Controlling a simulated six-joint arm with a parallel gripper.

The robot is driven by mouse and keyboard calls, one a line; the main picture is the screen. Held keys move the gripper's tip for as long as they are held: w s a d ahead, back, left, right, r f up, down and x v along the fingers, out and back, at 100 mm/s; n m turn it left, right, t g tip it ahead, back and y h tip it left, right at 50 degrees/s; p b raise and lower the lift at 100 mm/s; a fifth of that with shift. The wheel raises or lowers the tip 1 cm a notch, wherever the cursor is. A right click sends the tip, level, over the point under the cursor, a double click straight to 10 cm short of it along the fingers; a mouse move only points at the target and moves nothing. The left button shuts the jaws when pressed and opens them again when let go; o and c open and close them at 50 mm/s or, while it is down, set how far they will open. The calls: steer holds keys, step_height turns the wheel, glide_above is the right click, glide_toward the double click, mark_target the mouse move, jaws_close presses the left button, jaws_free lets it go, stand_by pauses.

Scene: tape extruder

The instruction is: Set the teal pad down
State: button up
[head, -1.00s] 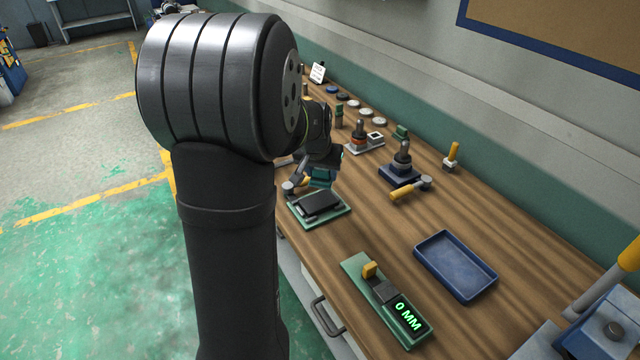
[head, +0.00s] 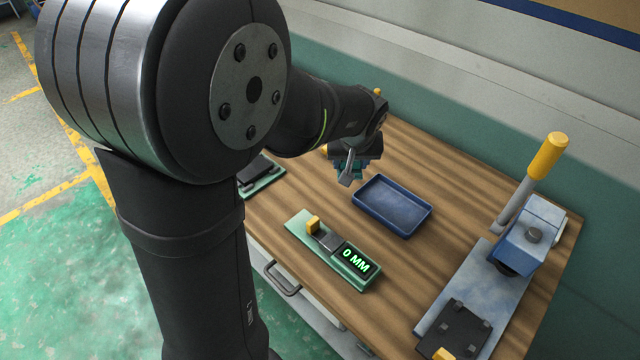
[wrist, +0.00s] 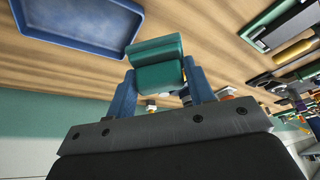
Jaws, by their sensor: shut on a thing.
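My gripper (wrist: 157,78) is shut on the teal pad (wrist: 157,60), which sits between its two blue fingers in the wrist view. In the head view my gripper (head: 352,168) hangs above the bench, just behind and left of the blue tray (head: 410,228). The pad is small and mostly hidden by the gripper there. The blue tray is empty and also shows at the upper left of the wrist view (wrist: 125,5). In the wrist view the pad appears apart from the tray.
A green gauge reading 0 MM (head: 358,272) lies in front of the tray. A blue lever press (head: 530,232) with a yellow handle stands at the right. A green-edged plate (head: 262,186) lies at the left. Bare wood surrounds the tray.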

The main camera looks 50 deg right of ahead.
steer(key=shift+s+d+f, duration=0.1)
steer(key=shift+s+d, duration=0.1)
steer(key=shift+s, duration=0.55)
steer(key=w+f, duration=0.2)
steer(key=w, duration=0.1)
steer(key=w+f, duration=0.2)
steer(key=w, duration=0.2)
steer(key=w+f, duration=0.2)
steer(key=w, duration=0.2)
steer(key=shift+w+a+f, duration=0.1)
steer(key=shift+a+f, duration=0.1)
steer(key=shift+f, duration=2.2)
steer(key=shift+f, duration=0.2)
steer(key=o, duration=0.9)
steer(key=shift+o, duration=0.2)
steer(key=shift+r, duration=0.1)
steer(key=v, duration=1.2)
